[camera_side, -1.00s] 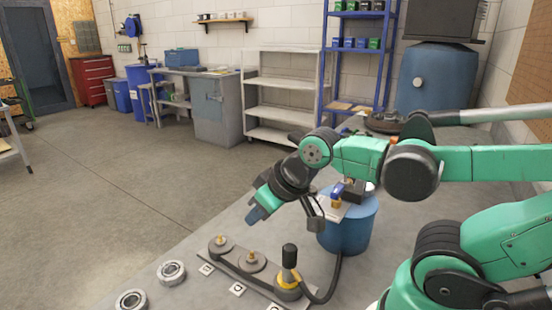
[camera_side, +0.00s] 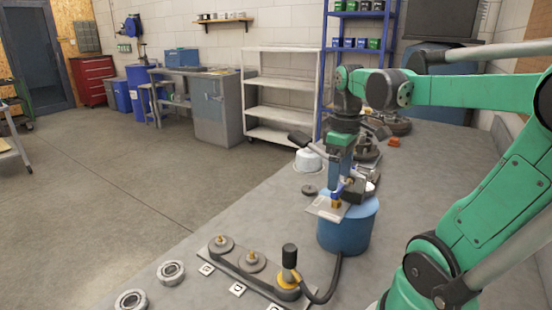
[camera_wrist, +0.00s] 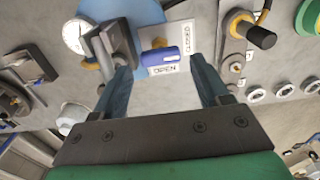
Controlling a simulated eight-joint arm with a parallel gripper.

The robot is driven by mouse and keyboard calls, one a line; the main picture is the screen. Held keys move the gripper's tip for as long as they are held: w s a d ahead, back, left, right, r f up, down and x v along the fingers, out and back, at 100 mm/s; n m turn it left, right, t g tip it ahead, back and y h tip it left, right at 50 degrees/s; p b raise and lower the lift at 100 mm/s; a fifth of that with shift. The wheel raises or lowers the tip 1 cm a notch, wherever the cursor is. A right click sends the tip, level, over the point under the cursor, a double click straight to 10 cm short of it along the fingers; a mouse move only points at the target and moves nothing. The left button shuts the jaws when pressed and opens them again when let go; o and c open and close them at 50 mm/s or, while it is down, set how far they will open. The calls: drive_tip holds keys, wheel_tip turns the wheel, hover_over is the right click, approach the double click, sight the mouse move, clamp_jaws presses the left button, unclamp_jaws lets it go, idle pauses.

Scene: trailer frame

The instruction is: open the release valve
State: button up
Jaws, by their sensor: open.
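The release valve has a blue handle (camera_wrist: 162,55) on a brass body (camera_side: 336,203), on top of a blue tank (camera_side: 345,236). A pale plate (camera_side: 322,209) beside it carries the words OPEN and CLOSED.
A black block (camera_wrist: 112,42) stands close beside the valve. A black-topped hand pump with a yellow collar (camera_side: 289,275) and a hose stand in front of the tank. Two metal rings (camera_side: 172,272) lie near the table edge. A white gauge (camera_wrist: 75,35) is near the tank.

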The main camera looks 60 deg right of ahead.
drive_tip(key=shift+f, duration=1.25)
drive_tip(key=c, duration=1)
